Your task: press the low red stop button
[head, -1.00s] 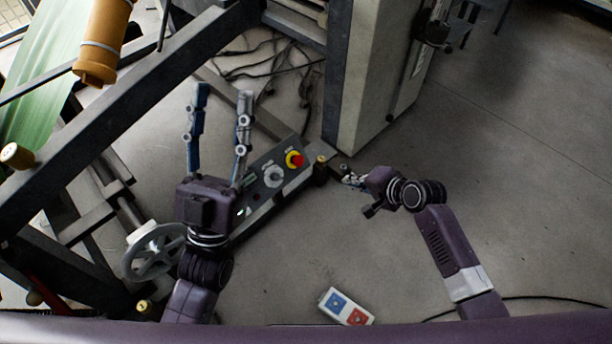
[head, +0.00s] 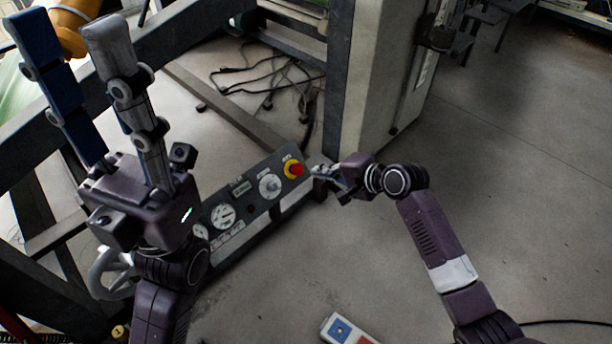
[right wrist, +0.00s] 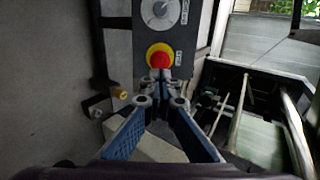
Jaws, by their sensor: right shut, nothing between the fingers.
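The red stop button (head: 294,170) sits on a yellow base at the right end of a low, tilted grey control panel (head: 262,205). In the right wrist view the red button (right wrist: 159,59) is straight ahead, just beyond my fingertips. My right gripper (head: 318,172) is shut and empty, its tips close beside the button's right side; in the right wrist view the closed tips (right wrist: 160,84) sit just below the button. I cannot tell whether they touch it. My left gripper (head: 72,42) is raised at the left, fingers apart, open and empty.
The panel also carries a dial (head: 270,186) and gauges (head: 223,215). A grey machine column (head: 368,80) stands behind the panel. Cables (head: 270,80) lie on the floor. A box with blue and red buttons (head: 342,329) is at the bottom. Floor at right is clear.

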